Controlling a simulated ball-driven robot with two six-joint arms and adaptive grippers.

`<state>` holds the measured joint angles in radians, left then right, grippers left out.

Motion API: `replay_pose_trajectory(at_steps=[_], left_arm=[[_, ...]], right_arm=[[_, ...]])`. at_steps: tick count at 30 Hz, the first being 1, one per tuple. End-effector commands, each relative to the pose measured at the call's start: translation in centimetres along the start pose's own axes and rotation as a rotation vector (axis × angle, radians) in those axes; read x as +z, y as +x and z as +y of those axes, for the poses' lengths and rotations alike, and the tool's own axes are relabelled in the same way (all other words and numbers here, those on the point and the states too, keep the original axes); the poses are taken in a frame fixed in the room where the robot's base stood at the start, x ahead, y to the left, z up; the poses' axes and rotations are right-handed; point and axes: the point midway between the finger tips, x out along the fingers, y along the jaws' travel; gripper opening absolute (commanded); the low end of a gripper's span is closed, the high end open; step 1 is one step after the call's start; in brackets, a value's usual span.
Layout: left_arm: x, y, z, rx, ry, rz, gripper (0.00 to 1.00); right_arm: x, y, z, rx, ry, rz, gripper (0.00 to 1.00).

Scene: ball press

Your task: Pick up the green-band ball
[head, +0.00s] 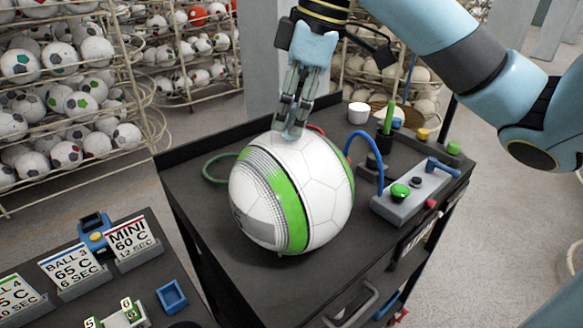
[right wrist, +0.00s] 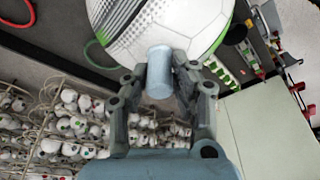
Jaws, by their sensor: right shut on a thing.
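The green-band ball (head: 325,180) is large and white, with a bright green band and grey dotted patterning. It is over the black cart top (head: 190,190); I cannot tell whether its underside touches. My right gripper (head: 291,132) reaches down from above to the ball's upper far side. In the right wrist view, its fingertips (right wrist: 160,72) are closed around a pale grey-blue stub (right wrist: 158,80) against the white ball (right wrist: 165,25). The stub's join to the ball is hidden. My left gripper is not in view.
A grey control box (head: 415,190) with a green knob stands right of the ball, beside a blue hose (head: 362,140). A green ring (head: 210,168) lies behind left. Label cards (head: 75,270) stand on another table at lower left. Ball racks (head: 70,110) are behind.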

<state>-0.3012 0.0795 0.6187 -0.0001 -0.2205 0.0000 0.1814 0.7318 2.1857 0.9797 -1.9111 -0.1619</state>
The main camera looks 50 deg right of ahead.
Motion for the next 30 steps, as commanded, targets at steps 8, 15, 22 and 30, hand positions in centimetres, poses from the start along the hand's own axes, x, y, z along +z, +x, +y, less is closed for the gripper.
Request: replay_pose_trajectory(at_steps=[8, 15, 22, 30], left_arm=[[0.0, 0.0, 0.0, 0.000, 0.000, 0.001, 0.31], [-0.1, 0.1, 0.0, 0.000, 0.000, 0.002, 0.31], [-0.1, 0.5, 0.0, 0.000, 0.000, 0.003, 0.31], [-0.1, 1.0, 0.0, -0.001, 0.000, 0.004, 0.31]], right_arm=[[-0.1, -0.1, 0.0, 0.002, -0.001, 0.002, 0.00], [-0.2, -0.3, 0.0, 0.002, -0.001, 0.003, 0.00], [-0.6, -2.0, 0.1, 0.005, -0.001, 0.003, 0.00], [-0.5, -4.4, 0.5, 0.008, -0.002, -0.003, 0.00]])
